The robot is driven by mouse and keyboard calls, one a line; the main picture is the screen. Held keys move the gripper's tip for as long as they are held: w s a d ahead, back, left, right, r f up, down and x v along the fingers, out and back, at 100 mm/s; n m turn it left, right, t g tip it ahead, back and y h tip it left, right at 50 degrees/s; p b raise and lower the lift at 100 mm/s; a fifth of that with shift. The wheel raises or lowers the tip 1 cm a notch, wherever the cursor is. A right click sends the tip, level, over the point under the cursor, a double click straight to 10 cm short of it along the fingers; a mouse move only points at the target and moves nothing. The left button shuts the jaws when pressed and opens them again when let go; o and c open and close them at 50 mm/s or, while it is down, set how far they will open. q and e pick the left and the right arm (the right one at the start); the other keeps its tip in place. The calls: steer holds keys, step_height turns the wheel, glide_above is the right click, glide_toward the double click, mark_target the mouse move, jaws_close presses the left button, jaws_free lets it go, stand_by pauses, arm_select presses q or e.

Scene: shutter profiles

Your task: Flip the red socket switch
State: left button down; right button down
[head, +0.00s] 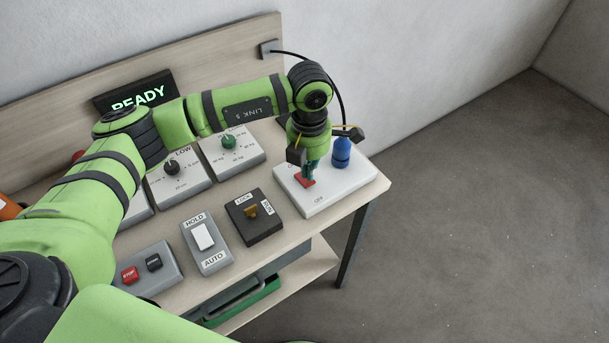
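The red socket switch (305,182) is a small red rocker on the white socket box (340,187) at the right end of the bench. "OFF" is printed near the box's front edge. My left gripper (309,174) points down right over the switch, close to or touching it; I cannot tell which. Its fingers are small and partly hidden, so I cannot tell whether they are open or shut. The gripper hides part of the switch and the label behind it. A blue plug (341,153) stands in the socket box beside the gripper. My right gripper is not in view.
The bench also bears a black lock box (265,229), a HOLD/AUTO rocker box (217,258), a red and black button box (166,281) and grey dial boxes (232,159). A black cable (338,84) arches behind my wrist. A READY display (137,97) stands behind. Floor right of the bench is clear.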

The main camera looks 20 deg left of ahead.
arm_select(q)
steer(key=shift+f, duration=0.3)
stand_by(0.6)
steer(key=shift+f+b, duration=0.95)
steer(key=shift+b, duration=0.2)
steer(key=shift+r+p, duration=1.85)
steer(key=shift+r, duration=1.7)
